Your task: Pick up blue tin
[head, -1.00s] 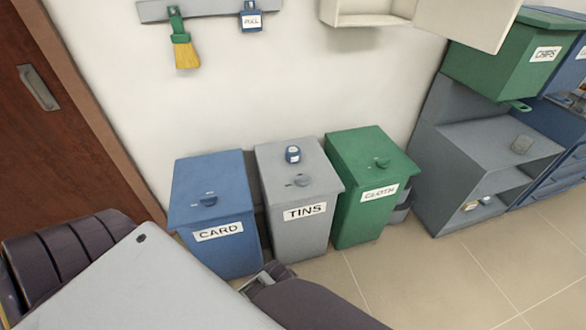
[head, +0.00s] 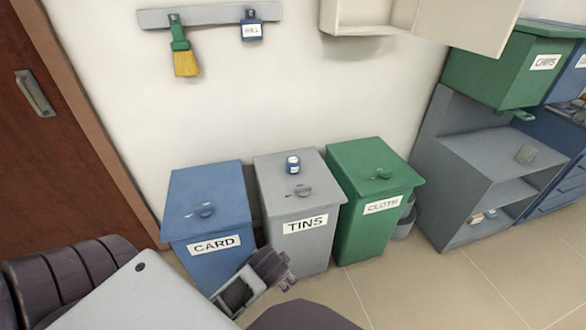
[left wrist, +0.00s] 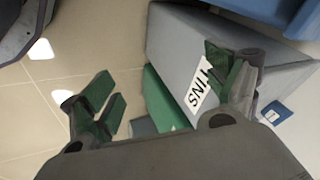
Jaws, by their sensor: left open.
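The blue tin (head: 293,165), small with a white label, stands on the lid of the grey TINS bin (head: 306,250), behind the lid's handle. My left gripper (head: 272,270) is in front of the CARD and TINS bins, lower and nearer than the tin, and does not touch it. In the left wrist view the left gripper (left wrist: 165,92) has its green-padded fingers wide apart with nothing between them. The TINS bin (left wrist: 185,45) lies beyond the fingers there. A small blue and white item (left wrist: 278,112) shows at right; I cannot tell if it is the tin. My right gripper is out of view.
The blue CARD bin (head: 205,185) stands left of the TINS bin and the green CLOTH bin (head: 375,160) right. A brush (head: 183,58) and a blue labelled item (head: 251,27) hang on the wall. A grey shelf unit (head: 485,160) stands right. Air above the lids is clear.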

